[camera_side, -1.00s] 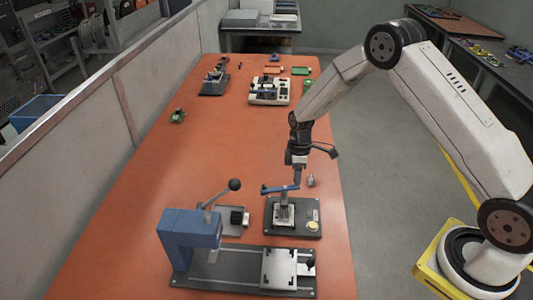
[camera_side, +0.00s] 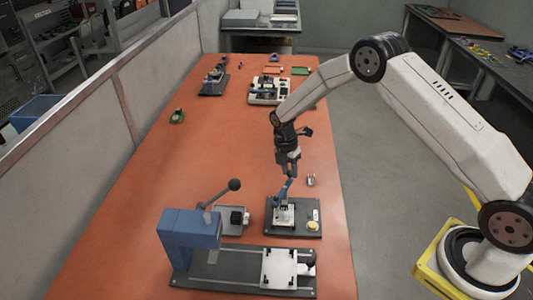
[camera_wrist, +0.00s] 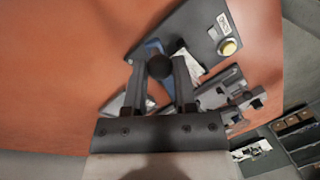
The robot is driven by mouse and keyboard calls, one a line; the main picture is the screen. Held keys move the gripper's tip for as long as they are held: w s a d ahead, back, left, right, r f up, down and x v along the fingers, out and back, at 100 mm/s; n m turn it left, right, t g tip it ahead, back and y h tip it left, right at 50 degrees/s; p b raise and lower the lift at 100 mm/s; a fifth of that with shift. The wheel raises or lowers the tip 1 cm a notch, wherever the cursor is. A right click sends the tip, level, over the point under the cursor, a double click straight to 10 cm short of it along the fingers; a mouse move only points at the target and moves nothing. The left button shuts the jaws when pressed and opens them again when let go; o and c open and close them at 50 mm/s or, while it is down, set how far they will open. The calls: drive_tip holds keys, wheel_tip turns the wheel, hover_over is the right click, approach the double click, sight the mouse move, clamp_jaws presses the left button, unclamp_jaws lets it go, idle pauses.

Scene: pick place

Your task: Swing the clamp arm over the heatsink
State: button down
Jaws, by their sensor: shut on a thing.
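The dark fixture plate (camera_side: 305,230) lies on the orange table and carries the pale, square heatsink (camera_side: 285,216). The blue clamp arm (camera_side: 283,190) stands at the heatsink's far side and points back and slightly right, up to my gripper (camera_side: 290,172). In the wrist view my gripper (camera_wrist: 160,70) is shut on the dark round knob (camera_wrist: 160,67) at the clamp arm's end. The blue arm (camera_wrist: 152,46) shows behind the knob. The heatsink (camera_wrist: 190,62) is partly hidden by a finger. The plate (camera_wrist: 205,22) has a yellow button (camera_wrist: 229,47).
A blue press (camera_side: 190,230) with a raised lever stands at the front left. A grey tray (camera_side: 228,222) holding a black block is left of the fixture. Small metal parts (camera_side: 310,180) stand behind the plate.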

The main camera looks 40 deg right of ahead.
drive_tip(key=shift+w+a+n+h, duration=0.25)
drive_tip(key=shift+w+n, duration=0.1)
drive_tip(key=shift+n, duration=0.8)
drive_tip(key=shift+w+a+n+h, duration=0.2)
drive_tip(key=shift+w+n, duration=0.1)
drive_tip(key=shift+n, duration=0.85)
drive_tip(key=shift+c, duration=2.1)
unclamp_jaws()
drive_tip(key=shift+r, duration=0.1)
drive_tip(key=d+v, duration=0.1)
drive_tip(key=v, duration=0.6)
drive_tip(key=shift+a+r, duration=0.4)
drive_tip(key=shift+a, duration=0.15)
drive_tip(key=shift+s, duration=0.1)
